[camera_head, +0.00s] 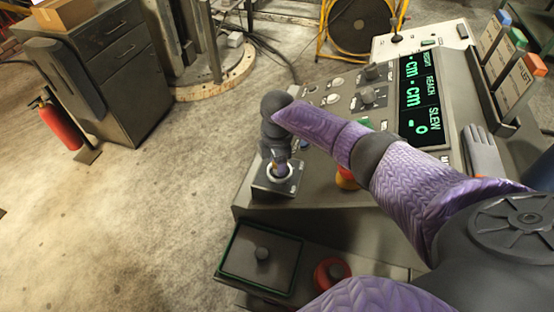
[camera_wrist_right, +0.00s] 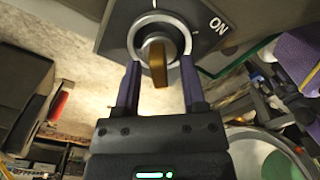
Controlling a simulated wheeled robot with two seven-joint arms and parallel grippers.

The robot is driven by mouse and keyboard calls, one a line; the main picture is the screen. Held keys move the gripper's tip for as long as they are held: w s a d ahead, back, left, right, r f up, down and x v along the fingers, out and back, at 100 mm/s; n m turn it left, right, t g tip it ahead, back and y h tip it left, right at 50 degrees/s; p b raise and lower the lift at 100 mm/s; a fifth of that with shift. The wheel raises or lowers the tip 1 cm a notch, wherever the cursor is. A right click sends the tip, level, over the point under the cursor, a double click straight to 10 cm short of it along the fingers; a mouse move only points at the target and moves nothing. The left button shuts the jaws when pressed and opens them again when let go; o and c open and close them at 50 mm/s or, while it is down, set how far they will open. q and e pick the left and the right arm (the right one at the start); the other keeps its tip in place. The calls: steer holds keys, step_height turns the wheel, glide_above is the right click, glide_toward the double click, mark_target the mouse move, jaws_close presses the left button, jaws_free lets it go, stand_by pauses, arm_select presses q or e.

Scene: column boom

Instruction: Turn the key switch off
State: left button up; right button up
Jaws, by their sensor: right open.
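The key switch sits on a dark box (camera_head: 270,190) at the near left corner of the console. In the right wrist view its brass key (camera_wrist_right: 158,66) stands out of a round silver collar (camera_wrist_right: 139,24) on a dark plate marked ON at the upper right. The key's flat bow runs nearly up and down in that view. My right gripper (camera_wrist_right: 160,70) is open, with one finger on each side of the key; a gap shows on both sides. In the head view my right gripper (camera_head: 280,162) hangs over the switch and partly hides it. My left gripper is out of view.
The console's green-lit display (camera_head: 419,100), knobs (camera_head: 372,72) and a grey glove (camera_head: 483,152) lie to the right. A red and yellow button (camera_head: 346,178) is partly under my arm. Open floor lies left.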

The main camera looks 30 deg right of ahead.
step_height(320, 180, up, 10)
steer(key=shift+f+p, duration=0.1)
steer(key=shift+p, duration=1.1)
